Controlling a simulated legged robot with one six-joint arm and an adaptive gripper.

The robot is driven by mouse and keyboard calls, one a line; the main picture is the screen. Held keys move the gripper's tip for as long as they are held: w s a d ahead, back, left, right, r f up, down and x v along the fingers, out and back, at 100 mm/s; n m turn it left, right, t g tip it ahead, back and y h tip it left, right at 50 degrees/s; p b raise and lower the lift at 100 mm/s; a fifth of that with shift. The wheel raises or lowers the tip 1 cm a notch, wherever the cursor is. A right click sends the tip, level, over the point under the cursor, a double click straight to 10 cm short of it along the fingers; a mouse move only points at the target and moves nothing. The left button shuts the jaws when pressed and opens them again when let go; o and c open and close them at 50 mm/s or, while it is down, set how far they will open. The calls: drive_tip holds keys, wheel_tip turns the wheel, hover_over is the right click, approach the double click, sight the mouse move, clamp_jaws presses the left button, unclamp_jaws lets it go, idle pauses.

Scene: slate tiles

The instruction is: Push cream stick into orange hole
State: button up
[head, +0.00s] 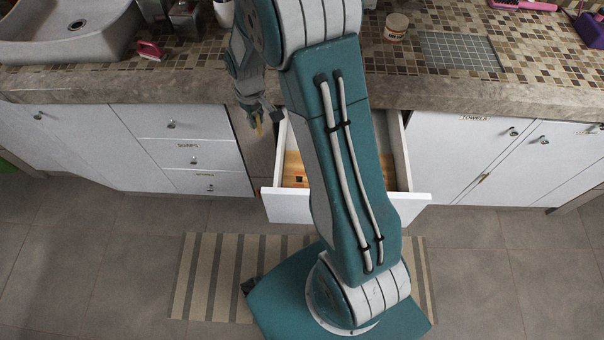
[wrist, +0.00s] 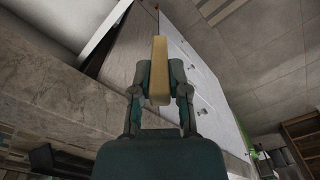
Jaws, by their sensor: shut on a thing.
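A cream stick (wrist: 159,62) stands out from between the two fingers of my gripper (wrist: 158,92) in the wrist view. My gripper is shut on it. In the head view my gripper (head: 256,108) hangs left of my arm, by the counter's front edge, and only a short end of the stick (head: 259,128) shows below it. The stick is apart from the orange-brown wooden piece (head: 291,164) inside the open drawer (head: 232,206). A small dark spot shows on this piece; I cannot tell whether it is the orange hole. My arm hides much of the drawer.
The stone counter edge (head: 445,92) runs close behind my gripper. White cabinets (head: 190,155) stand on both sides of the drawer. A striped mat (head: 208,275) lies on the tiled floor. A sink (head: 70,35), a pink-handled brush (head: 150,50) and a small jar (head: 396,27) are on the counter.

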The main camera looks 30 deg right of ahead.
drive_tip(key=s+d+r+n, duration=0.5)
drive_tip(key=s+d+n, duration=0.15)
drive_tip(key=s, duration=0.35)
drive_tip(key=shift+n, duration=0.75)
drive_tip(key=shift+s+a+f, duration=0.1)
drive_tip(key=shift+f, duration=3.55)
drive_tip(key=shift+s+a+f, duration=0.1)
drive_tip(key=shift+s+f, duration=0.05)
drive_tip(key=shift+f, duration=3.55)
drive_tip(key=shift+s+a+f, duration=0.1)
drive_tip(key=shift+f, duration=3.55)
drive_tip(key=o, duration=0.8)
drive_tip(key=shift+c, duration=0.2)
